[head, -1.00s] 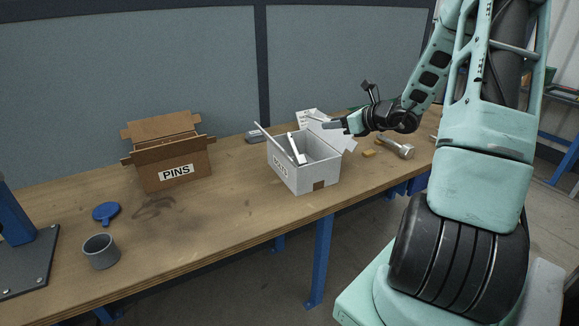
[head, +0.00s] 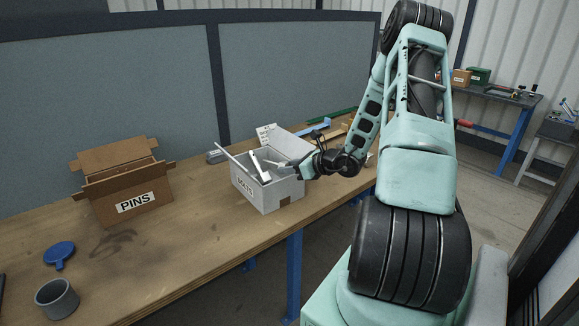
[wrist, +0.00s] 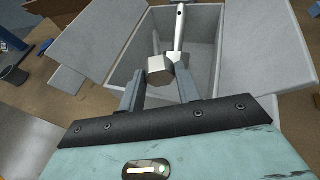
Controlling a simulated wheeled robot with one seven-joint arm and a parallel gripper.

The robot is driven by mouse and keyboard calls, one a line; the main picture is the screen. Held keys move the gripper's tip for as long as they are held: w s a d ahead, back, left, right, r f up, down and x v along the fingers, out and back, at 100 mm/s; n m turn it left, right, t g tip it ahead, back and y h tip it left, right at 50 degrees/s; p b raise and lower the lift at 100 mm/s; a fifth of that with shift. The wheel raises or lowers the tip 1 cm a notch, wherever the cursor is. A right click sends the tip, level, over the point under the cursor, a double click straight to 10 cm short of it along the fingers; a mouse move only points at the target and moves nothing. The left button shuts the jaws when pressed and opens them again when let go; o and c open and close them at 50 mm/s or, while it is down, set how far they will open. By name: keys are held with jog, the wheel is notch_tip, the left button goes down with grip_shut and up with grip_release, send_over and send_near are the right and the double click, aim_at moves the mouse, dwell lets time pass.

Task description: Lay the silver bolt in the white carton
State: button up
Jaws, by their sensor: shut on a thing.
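The white carton (head: 270,198) stands open on the bench, flaps spread, with a printed label on its front. My gripper (head: 291,165) is at its right side, above the opening. In the wrist view, my gripper (wrist: 160,88) is shut on the silver bolt (wrist: 159,69); its hex head shows between the fingertips, over the carton's opening (wrist: 208,60). The bolt's shank points away towards the carton's inside, and its far end is hard to make out. A pale bar with a hole (wrist: 179,28) shows just beside it; it also shows leaning in the carton (head: 261,165).
A brown carton marked PINS (head: 130,190) stands to the left. A grey cup (head: 57,299) and a blue disc-like part (head: 59,254) lie further left. The bench front between the cartons is clear.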

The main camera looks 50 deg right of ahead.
jog(key=shift+f+b, duration=0.45)
jog(key=shift+b, duration=0.05)
jog(key=shift+f, duration=0.2)
jog(key=o, duration=1)
jog(key=shift+r, duration=0.15)
